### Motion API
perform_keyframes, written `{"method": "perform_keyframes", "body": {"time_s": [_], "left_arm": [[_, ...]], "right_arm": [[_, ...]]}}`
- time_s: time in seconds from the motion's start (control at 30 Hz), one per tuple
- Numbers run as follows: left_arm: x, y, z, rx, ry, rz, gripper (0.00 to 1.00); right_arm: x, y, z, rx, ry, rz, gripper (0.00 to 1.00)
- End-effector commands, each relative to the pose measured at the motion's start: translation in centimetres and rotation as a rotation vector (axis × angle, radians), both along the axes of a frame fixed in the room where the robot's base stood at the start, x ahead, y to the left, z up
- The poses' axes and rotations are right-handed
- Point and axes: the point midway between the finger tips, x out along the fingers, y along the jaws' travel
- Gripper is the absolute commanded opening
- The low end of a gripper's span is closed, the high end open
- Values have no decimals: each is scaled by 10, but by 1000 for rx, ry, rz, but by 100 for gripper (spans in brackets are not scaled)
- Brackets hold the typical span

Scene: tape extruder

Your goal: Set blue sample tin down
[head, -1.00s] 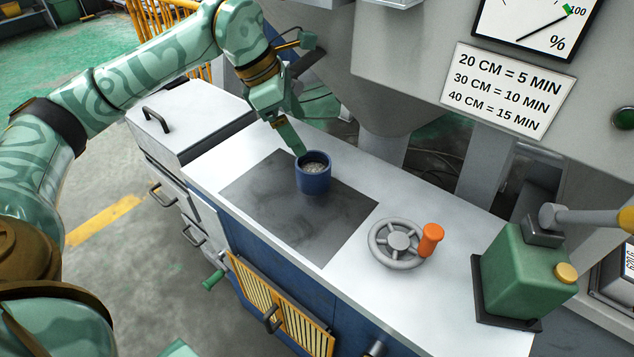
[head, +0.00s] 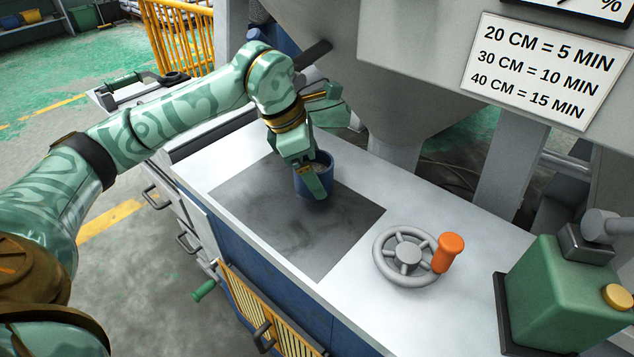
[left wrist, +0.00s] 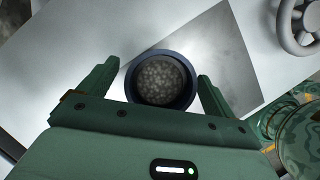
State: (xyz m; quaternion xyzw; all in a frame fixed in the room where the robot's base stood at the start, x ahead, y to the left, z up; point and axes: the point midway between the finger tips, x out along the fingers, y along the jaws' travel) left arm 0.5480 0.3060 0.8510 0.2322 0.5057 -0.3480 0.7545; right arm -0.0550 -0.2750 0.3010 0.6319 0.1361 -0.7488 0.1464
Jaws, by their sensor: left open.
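The blue sample tin (head: 326,164) stands upright on the dark plate on the worktop, partly hidden by my left gripper. In the left wrist view the tin (left wrist: 161,79) is round, seen from above, with grey granules inside. My left gripper (head: 317,184) is open at the tin, with one finger in front of its near side in the head view. In the left wrist view the gripper (left wrist: 156,82) has a finger on either side of the tin, with a gap to each. My right gripper is not in view.
The dark plate (head: 300,235) has bare room in front of the tin. A grey handwheel (head: 405,257) with an orange knob stands to the right. A green canister (head: 560,290) stands at the far right. A grey hopper (head: 400,90) rises behind the worktop.

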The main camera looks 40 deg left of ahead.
Motion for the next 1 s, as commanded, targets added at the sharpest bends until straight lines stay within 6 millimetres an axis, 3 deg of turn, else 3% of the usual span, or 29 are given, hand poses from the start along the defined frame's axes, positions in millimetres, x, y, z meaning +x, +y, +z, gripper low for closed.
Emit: {"method": "perform_keyframes", "body": {"time_s": [0.13, 0.17, 0.33, 0.4, 0.63, 0.77, 0.9, 1.0], "left_arm": [[0, 0, 2, 0, -2, -1, 90], [0, 0, 2, 0, -2, -1, 85], [0, 0, 2, 0, -2, -1, 38], [0, 0, 2, 0, -2, -1, 34], [0, 0, 4, -1, -2, -1, 34], [-1, 0, 15, -1, -5, -1, 34], [-1, 0, 49, 0, -13, 0, 34], [-21, -11, 72, 2, -14, -5, 34]], "right_arm": [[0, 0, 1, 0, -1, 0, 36], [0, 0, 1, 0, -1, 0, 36], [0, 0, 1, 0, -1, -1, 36], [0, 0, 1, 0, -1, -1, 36], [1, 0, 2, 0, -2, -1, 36], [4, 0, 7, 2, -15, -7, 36], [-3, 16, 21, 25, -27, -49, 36], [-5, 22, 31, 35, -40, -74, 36]]}}
